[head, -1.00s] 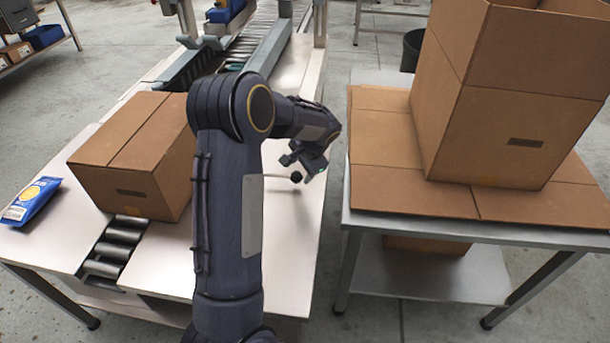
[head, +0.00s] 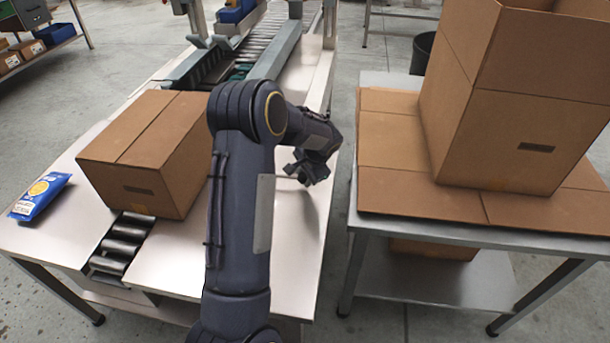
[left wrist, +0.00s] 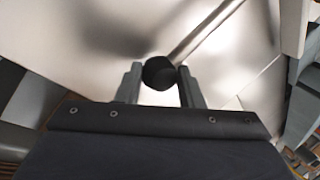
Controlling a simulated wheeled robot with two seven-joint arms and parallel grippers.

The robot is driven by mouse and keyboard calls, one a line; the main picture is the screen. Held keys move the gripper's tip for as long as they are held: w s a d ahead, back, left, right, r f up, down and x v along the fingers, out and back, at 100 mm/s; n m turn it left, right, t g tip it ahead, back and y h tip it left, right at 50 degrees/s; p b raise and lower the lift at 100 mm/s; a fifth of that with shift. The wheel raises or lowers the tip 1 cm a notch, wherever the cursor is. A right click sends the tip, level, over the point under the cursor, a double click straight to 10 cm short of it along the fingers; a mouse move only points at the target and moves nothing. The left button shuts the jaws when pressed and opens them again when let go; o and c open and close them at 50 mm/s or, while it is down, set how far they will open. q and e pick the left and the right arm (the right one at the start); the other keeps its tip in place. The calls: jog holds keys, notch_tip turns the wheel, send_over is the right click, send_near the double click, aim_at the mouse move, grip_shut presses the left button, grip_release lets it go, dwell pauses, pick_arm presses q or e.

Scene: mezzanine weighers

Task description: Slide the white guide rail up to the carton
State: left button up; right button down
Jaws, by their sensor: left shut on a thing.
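The brown carton (head: 145,160) sits closed on the roller track at the left of the bench. My left gripper (head: 306,177) is low over the bench's right part, to the right of the carton. It is shut on a black knob (left wrist: 159,73), which shows between the fingers in the left wrist view. A thin metal rod (left wrist: 205,32) runs from the knob to the upper right of that view. I cannot make out the white guide rail; my left arm covers the bench between carton and gripper. My right gripper is not in view.
A blue packet (head: 40,196) lies on the bench left of the carton. Short rollers (head: 119,243) lie in front of the carton. A roller conveyor (head: 276,28) runs away at the back. A second table with a tall open carton (head: 510,130) stands close on the right.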

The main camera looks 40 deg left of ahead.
pick_arm(q)
grip_shut()
jog(key=s+a, duration=0.1)
jog(key=a, duration=0.2)
jog(key=s+a, duration=0.2)
jog(key=a, duration=0.1)
jog(key=s+a, duration=0.2)
jog(key=a, duration=0.1)
jog(key=shift+s+a, duration=0.1)
jog(key=shift+a, duration=0.05)
jog(key=o, duration=1.1)
grip_release()
jog(key=shift+d+r, duration=0.25)
jog(key=shift+r, duration=0.1)
jog(key=p+v, duration=0.1)
jog(key=v, duration=0.6)
